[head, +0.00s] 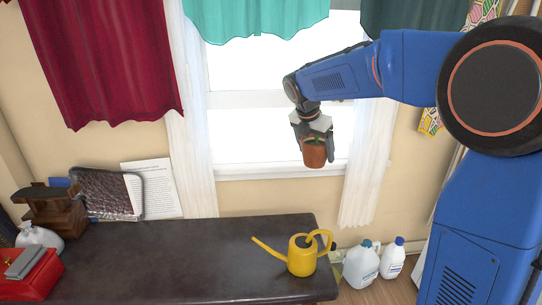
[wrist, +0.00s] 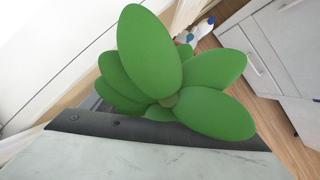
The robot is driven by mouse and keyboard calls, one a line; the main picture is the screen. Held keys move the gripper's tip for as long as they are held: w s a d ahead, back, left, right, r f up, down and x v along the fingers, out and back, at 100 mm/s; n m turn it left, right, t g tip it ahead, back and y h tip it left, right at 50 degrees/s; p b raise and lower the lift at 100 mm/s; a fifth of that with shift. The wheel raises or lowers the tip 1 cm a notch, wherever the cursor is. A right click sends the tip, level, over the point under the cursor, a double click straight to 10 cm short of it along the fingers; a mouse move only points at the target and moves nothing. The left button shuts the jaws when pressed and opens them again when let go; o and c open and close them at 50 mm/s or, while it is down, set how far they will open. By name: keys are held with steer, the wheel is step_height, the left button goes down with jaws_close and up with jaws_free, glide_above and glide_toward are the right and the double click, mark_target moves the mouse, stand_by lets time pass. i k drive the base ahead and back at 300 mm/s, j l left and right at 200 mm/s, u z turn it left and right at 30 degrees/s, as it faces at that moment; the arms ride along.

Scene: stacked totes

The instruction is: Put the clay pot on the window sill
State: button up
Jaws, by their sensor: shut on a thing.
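The clay pot (head: 314,154) is small and reddish-brown, with a green plant in it. My gripper (head: 315,143) is shut on the pot and holds it upright in front of the window. In the head view the pot overlaps the right part of the white window sill (head: 265,171); I cannot tell whether it touches the sill. In the wrist view the plant's green leaves (wrist: 170,75) fill the middle and hide the pot. A pale gripper part (wrist: 140,155) lies below them.
A dark bench (head: 190,255) stands below the window with a yellow watering can (head: 302,255) at its right end. White jugs (head: 361,264) stand on the floor beside it. White curtains (head: 368,165) flank the window. The visible sill left of the pot is clear.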

mark_target(253, 161)
steer(key=i+j, duration=0.2)
steer(key=j, duration=0.15)
steer(key=i+j, duration=0.45)
steer(key=j, duration=0.25)
